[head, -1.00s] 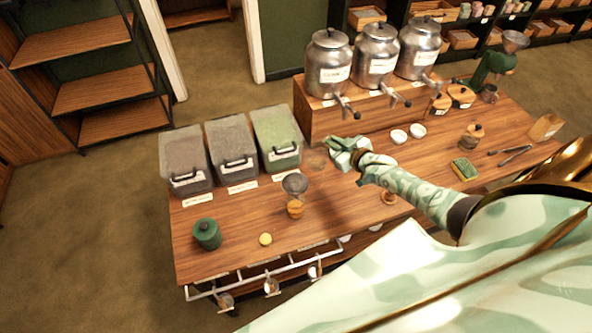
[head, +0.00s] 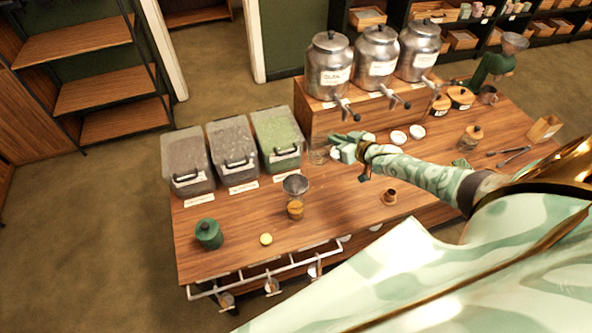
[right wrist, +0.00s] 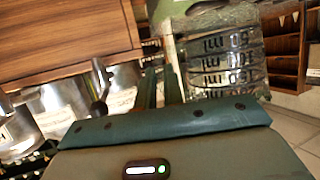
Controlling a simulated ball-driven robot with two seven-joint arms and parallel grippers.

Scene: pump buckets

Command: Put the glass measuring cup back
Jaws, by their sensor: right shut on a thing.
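The clear glass measuring cup (head: 318,155) is at the tips of my right gripper (head: 337,147), just right of the green-filled bin. In the right wrist view the cup (right wrist: 225,62) shows large, with dark ml markings, and looks tilted. The right gripper is shut on it; its dark fingers (right wrist: 161,88) reach toward the cup's left side. The exact grip point is hard to make out. I cannot tell whether the cup touches the table. My left gripper is not in view.
Three lidded bins (head: 232,150) line the table's left back. Metal dispensers (head: 376,60) with taps stand on a wooden riser (head: 310,112) behind the gripper. A funnel-topped jar (head: 295,190), green canister (head: 208,233) and small white bowls (head: 398,137) stand nearby. The front middle tabletop (head: 340,215) is mostly clear.

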